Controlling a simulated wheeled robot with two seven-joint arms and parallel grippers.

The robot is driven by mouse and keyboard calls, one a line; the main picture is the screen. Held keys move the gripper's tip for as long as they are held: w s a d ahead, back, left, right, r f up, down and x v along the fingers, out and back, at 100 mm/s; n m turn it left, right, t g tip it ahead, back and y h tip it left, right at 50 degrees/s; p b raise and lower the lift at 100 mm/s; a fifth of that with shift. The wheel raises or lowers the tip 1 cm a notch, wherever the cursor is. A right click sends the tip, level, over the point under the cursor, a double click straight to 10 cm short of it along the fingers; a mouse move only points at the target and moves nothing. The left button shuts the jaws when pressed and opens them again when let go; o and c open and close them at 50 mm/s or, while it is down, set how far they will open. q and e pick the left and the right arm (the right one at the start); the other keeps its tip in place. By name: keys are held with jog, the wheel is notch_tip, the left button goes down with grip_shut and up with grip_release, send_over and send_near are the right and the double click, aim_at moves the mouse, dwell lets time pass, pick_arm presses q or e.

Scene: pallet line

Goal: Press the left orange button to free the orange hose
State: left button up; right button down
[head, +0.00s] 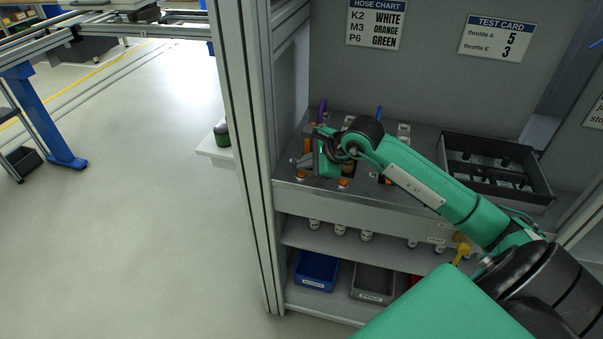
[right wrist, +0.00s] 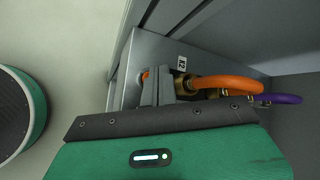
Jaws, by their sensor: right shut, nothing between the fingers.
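My right gripper (head: 309,161) is shut and empty, over the left end of the steel bench panel. In the right wrist view its closed fingers (right wrist: 157,82) stand close beside a small orange button (right wrist: 145,75); I cannot tell whether they touch it. The orange hose (right wrist: 228,83) runs into a brass coupling (right wrist: 181,84) just right of the fingers. In the head view, orange buttons show at the panel's front edge, one at the left (head: 301,176) and one further right (head: 344,183). My right arm hides part of the panel. My left gripper is not in view.
A purple hose (right wrist: 280,99) lies beyond the orange one; a blue hose (head: 379,113) stands further right. A black tray (head: 497,187) sits on the bench at right. A metal post (head: 250,150) borders the left side. Bins, one blue (head: 316,270), stand below.

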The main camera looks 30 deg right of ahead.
dwell(0.5)
jog(key=shift+f+b, duration=0.4)
jog(key=shift+b, duration=0.2)
jog(key=shift+s+d+f, duration=0.15)
jog(key=shift+s+d, duration=0.1)
jog(key=shift+d, duration=0.05)
